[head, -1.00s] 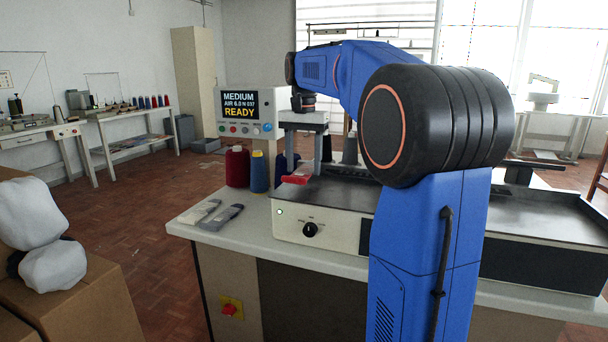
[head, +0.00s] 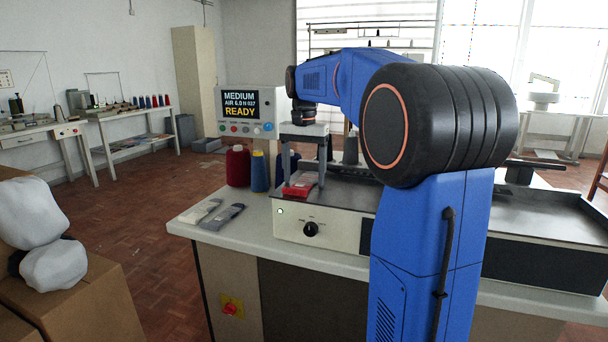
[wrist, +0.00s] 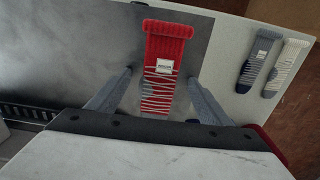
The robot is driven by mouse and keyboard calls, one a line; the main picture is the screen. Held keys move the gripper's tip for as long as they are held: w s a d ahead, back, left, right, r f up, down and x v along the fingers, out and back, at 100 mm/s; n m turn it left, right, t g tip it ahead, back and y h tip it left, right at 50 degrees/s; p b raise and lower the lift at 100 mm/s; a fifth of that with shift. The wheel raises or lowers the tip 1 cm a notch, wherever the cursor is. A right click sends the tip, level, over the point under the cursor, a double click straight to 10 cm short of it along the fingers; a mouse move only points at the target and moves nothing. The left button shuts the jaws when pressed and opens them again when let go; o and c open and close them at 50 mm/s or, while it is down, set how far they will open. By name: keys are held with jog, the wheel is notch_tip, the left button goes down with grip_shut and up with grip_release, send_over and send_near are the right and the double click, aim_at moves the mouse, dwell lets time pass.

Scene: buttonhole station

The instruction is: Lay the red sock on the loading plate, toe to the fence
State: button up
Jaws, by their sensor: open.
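The red sock (wrist: 167,50) lies flat on the dark metal plate (wrist: 90,50) in the wrist view, cuff at the top, with a white label and pale lacing lines. Its toe end is hidden behind my gripper's body. My gripper (wrist: 160,78) is open, one finger on each side of the sock and apart from it. In the head view the red sock (head: 299,189) lies at the left end of the machine's top, under my gripper (head: 303,178). I cannot make out the fence or whether the toe touches it.
Two grey-toned socks (head: 220,214) lie on the table (head: 190,232) left of the machine. A red yarn cone (head: 238,166) and a blue one (head: 260,171) stand behind them. The control panel (head: 245,114) reads READY. A black slotted strip (wrist: 22,112) shows at the wrist view's left.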

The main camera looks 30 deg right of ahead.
aim_at(304, 183)
notch_tip(304, 183, up, 12)
dwell(0.6)
jog(key=shift+r, duration=0.1)
jog(key=s+a+f+n+t, duration=0.1)
jog(key=s+a+f+n, duration=0.2)
jog(key=s+a+f, duration=0.4)
jog(key=s+a+f+n+t, duration=0.25)
jog(key=s+a+f, duration=0.2)
jog(key=s, duration=0.45)
jog(key=s+a+f+n, duration=0.2)
jog(key=s+f, duration=0.5)
jog(key=f, duration=0.2)
jog(key=s+a+f+n+t, duration=0.1)
jog(key=s+a+f+n, duration=0.1)
jog(key=s+f, duration=0.5)
notch_tip(304, 183, down, 3)
jog(key=shift+a+r+n, duration=0.1)
jog(key=shift+a+n, duration=0.05)
jog(key=shift+n, duration=0.3)
